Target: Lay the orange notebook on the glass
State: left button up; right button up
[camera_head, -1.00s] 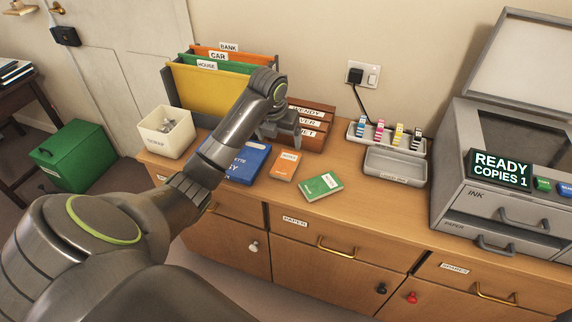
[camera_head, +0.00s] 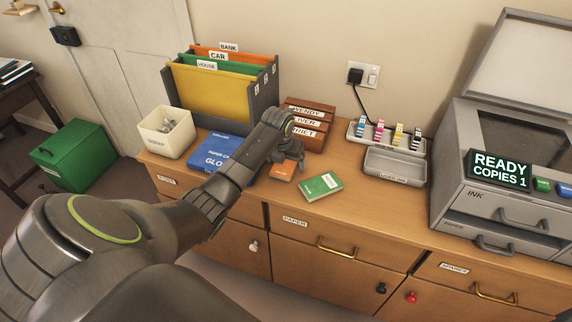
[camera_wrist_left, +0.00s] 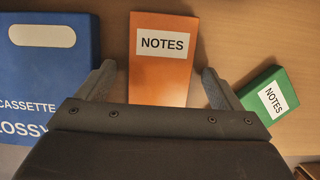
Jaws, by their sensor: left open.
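The orange notebook (camera_head: 283,172), with a white NOTES label, lies flat on the wooden cabinet top, partly hidden by my left gripper in the head view. In the left wrist view the orange notebook (camera_wrist_left: 160,75) lies between the two spread fingers. My left gripper (camera_head: 287,166) is open and empty above it; its fingertips (camera_wrist_left: 158,75) stand on either side of the notebook, and I cannot tell how high they are. The glass (camera_head: 515,140) is the dark pane on the grey copier at the right, with its lid raised. My right gripper is not in view.
A blue paper box (camera_head: 212,150) lies left of the orange notebook and a green notebook (camera_head: 322,186) lies right of it. The white scrap bin (camera_head: 166,132) is at the left.

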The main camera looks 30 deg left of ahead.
aim_at(285, 164)
pick_arm(q)
jog(key=c, duration=1.2)
notch_tip(285, 164, up, 10)
